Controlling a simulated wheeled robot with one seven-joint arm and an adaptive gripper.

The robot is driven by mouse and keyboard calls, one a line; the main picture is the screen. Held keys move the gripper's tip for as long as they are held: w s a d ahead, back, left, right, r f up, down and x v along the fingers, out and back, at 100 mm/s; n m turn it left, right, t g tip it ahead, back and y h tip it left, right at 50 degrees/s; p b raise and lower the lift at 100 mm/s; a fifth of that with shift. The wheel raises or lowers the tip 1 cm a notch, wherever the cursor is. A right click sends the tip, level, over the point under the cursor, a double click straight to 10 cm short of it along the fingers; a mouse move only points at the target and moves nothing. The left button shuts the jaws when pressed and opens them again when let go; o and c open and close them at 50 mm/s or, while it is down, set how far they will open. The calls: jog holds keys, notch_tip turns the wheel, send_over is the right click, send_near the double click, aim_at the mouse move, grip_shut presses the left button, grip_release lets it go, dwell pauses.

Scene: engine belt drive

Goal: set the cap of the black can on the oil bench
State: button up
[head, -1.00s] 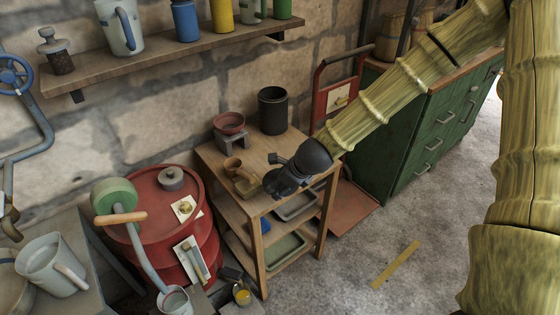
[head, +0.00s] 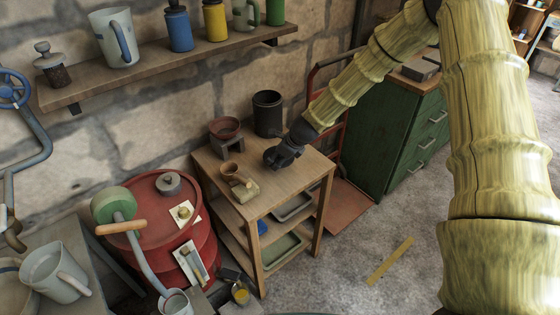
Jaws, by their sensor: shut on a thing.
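The black can (head: 268,115) stands upright at the back of the wooden bench (head: 290,182), and its top looks open. My dark gripper (head: 272,158) is low over the middle of the bench, in front of the can and apart from it. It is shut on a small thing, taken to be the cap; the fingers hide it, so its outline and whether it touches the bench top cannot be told.
A red bowl on a stand (head: 225,129) is at the bench's back left. A brown cup on a block (head: 236,178) is left of my gripper. A red drum (head: 160,210) stands left, a green cabinet (head: 405,140) right. The bench's front right is clear.

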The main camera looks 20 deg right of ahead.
jog(key=shift+f+p, duration=0.45)
jog(key=shift+f, duration=1.25)
jog(key=shift+f, duration=0.15)
jog(key=o, duration=0.8)
